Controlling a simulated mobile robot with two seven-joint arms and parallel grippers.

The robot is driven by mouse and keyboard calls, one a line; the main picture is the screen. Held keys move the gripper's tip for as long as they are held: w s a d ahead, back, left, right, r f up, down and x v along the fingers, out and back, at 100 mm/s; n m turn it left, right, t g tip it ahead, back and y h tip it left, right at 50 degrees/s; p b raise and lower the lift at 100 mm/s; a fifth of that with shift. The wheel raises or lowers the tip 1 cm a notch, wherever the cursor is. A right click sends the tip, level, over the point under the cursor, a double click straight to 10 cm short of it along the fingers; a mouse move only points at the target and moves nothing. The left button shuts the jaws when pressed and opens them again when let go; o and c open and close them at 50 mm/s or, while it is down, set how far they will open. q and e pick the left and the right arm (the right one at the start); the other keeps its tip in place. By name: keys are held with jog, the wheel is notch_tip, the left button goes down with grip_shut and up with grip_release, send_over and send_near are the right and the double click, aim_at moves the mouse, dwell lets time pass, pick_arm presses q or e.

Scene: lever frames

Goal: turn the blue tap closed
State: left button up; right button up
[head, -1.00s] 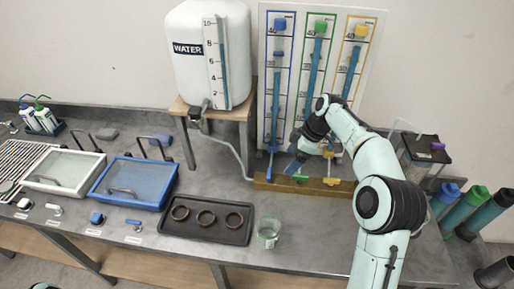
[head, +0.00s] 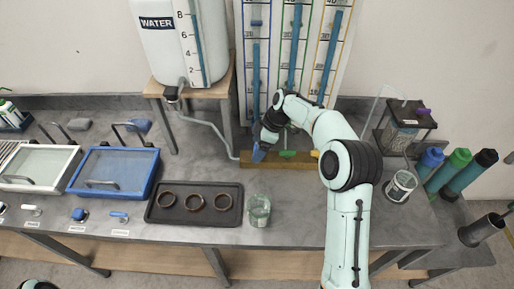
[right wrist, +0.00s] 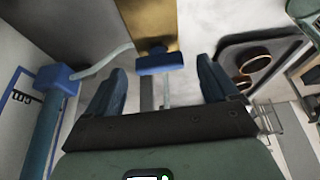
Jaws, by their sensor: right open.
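The blue tap (right wrist: 160,63) shows in the right wrist view as a blue handle on the wooden beam (right wrist: 148,22). In that view my right gripper (right wrist: 162,72) is open, with one dark blue finger on each side of the tap. I cannot tell how deep the tap sits between them or whether they touch it. In the head view my right gripper (head: 260,150) is at the left end of the wooden beam (head: 290,164) and hides the blue tap. My left gripper is not in view.
The green tap (head: 287,154) and the yellow tap (head: 315,154) are just right of my gripper, partly behind my arm. The gauge panel (head: 268,90) stands behind. A hose (head: 215,130) runs from the water tank (head: 180,45). A glass (head: 258,210) and a black tray (head: 165,213) are in front.

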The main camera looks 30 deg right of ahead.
jog(key=shift+w+a+f, duration=0.1)
jog(key=shift+a+f, duration=0.1)
jog(key=shift+f, duration=0.3)
jog(key=c, duration=1.1)
jog(key=shift+o, duration=0.2)
